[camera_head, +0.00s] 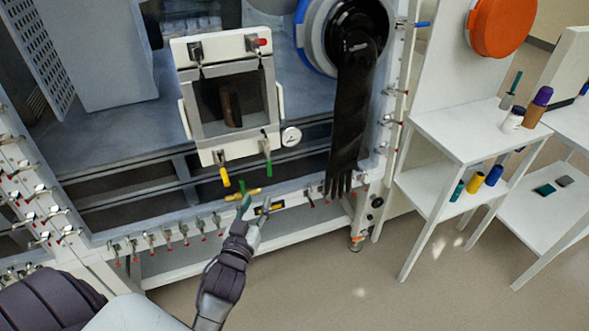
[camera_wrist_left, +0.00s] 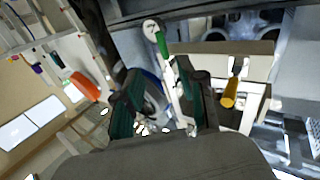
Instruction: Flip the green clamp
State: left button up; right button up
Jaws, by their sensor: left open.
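The green clamp (camera_head: 267,155) sits at the lower right corner of the small framed door on the glovebox front, its green handle hanging down. In the left wrist view the green handle (camera_wrist_left: 163,46) shows above and between my fingers, near the round white gauge. My left gripper (camera_head: 254,207) is below the clamp, apart from it, with its fingers spread and nothing held. Its two green-padded fingers also frame the left wrist view (camera_wrist_left: 166,103). My right gripper is not in view.
A yellow clamp (camera_head: 225,176) hangs left of the green one. A red-handled clamp (camera_head: 258,42) is on the door's top edge. A gauge (camera_head: 291,137) is right of the door. A long black glove (camera_head: 352,115) hangs further right. White shelves (camera_head: 450,140) stand at the right.

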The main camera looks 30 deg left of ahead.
aim_at(269, 170)
pick_arm(q)
jog(key=p+x, duration=0.1)
jog(key=x, duration=1.2)
jog(key=shift+w+a, duration=0.25)
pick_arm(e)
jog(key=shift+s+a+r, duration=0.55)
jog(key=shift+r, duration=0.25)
pick_arm(q)
grip_shut()
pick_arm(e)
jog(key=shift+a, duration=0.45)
